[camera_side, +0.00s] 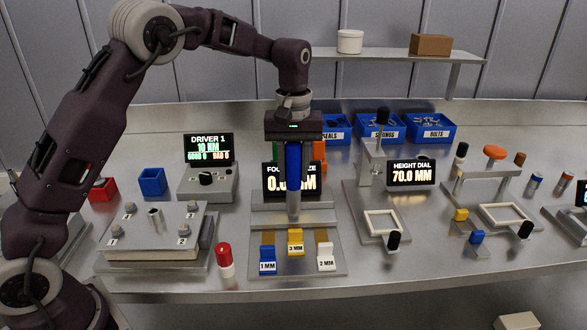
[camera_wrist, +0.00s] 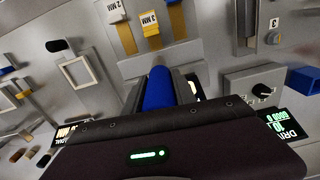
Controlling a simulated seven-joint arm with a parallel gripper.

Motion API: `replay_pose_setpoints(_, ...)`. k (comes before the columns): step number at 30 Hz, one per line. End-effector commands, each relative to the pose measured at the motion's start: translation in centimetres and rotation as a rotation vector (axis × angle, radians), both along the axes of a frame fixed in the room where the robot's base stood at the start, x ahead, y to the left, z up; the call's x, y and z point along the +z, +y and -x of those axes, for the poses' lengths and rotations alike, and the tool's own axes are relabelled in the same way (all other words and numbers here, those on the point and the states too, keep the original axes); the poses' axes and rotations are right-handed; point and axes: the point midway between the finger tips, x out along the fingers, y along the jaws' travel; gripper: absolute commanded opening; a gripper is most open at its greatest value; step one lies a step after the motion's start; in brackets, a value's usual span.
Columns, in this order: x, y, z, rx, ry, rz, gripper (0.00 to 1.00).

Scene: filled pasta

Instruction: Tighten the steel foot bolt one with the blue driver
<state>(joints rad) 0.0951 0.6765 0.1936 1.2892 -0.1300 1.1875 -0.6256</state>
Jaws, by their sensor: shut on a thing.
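My gripper (camera_side: 293,142) is shut on the blue driver (camera_side: 293,168), which hangs upright with its steel shaft down, above the gap gauge blocks at the middle of the bench. The blue handle also shows in the wrist view (camera_wrist: 158,86). The steel foot (camera_side: 155,247) is a block on a plate at the left, with several bolts at its corners and a short tube on top. The driver's tip contact is unclear.
A Driver 1 display (camera_side: 208,148) reads 10 NM, good 0, bad 0. An orange handle (camera_side: 319,157) stands behind the driver. A red-capped bottle (camera_side: 225,258) stands right of the foot. Blue bins (camera_side: 382,128) are at the back, fixtures at the right.

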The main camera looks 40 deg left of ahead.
Motion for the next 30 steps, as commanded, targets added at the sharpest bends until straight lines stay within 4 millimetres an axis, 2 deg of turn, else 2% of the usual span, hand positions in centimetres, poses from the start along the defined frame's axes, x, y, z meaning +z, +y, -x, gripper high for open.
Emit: replay_pose_setpoints(30, -1.6, 0.0, 0.0, 0.0, -0.001, 0.001, 0.0)
